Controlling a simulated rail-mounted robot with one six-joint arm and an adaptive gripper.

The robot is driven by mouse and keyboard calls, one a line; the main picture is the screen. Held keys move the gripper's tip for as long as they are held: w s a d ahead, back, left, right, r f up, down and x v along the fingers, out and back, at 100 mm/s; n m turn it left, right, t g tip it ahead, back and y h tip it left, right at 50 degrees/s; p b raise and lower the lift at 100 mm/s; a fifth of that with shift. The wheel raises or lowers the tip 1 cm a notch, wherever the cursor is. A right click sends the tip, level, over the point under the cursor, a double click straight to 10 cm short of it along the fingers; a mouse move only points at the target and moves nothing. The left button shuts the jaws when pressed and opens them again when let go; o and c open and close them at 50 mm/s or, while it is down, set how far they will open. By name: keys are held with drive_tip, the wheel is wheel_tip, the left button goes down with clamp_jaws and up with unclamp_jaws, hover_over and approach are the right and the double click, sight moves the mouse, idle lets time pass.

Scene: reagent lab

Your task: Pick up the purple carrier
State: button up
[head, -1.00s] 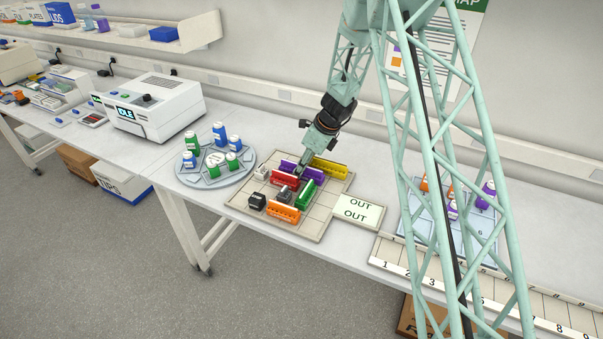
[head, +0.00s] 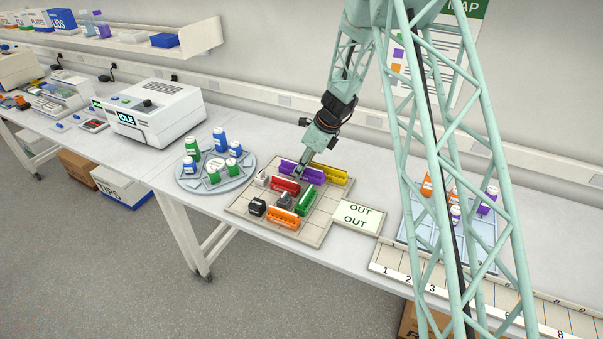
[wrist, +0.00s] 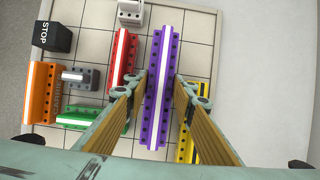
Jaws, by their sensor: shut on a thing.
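The purple carrier (wrist: 160,85) is a long bar with a pale stripe along its top. It runs between the two fingers of my gripper (wrist: 161,78) in the wrist view, and the fingers are shut on its sides near the middle. In the head view, the purple carrier (head: 289,165) is at the back of the gridded board (head: 319,227), with my gripper (head: 301,170) above it. It looks slightly raised off the board, though the gap is hard to see.
A red carrier (wrist: 122,58) lies close on the left, a yellow carrier (wrist: 188,140) close on the right. Green (head: 305,200) and orange (head: 284,218) carriers and a black STOP block (wrist: 52,37) share the board. A bottle turntable (head: 183,179) stands left.

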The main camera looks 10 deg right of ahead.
drive_tip(key=shift+r, duration=3.55)
